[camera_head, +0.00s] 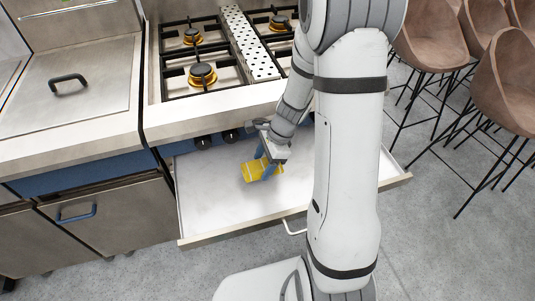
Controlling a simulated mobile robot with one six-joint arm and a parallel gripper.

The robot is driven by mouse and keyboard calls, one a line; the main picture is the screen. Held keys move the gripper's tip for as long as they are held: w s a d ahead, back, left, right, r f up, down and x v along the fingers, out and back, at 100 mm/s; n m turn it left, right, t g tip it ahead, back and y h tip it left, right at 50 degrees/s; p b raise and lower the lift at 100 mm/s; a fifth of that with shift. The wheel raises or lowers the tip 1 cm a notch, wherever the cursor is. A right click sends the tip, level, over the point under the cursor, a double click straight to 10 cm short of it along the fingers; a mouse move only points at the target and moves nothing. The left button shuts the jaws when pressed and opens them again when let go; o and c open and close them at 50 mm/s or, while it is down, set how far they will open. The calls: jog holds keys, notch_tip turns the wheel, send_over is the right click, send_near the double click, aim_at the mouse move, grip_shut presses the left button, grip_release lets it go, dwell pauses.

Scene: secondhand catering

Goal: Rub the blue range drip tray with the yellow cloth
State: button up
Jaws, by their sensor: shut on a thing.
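The range drip tray (215,208) is pulled out below the range front. Its inside looks white to pale grey, with a light front edge and a handle. My gripper (265,170) has blue fingers and points down over the middle of the tray. It is shut on the yellow cloth (254,172), which is low at the tray surface. I cannot tell whether the cloth touches it. My arm hides the right part of the tray.
The range (205,75) with gas burners stands behind the tray. A steel unit (75,90) with a lidded top is at the left, with a blue-handled door (100,215) below. Brown stools (430,40) stand at the right. Grey floor is clear in front.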

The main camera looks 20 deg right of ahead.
jog(key=shift+r+p, duration=1.65)
jog(key=shift+r, duration=0.55)
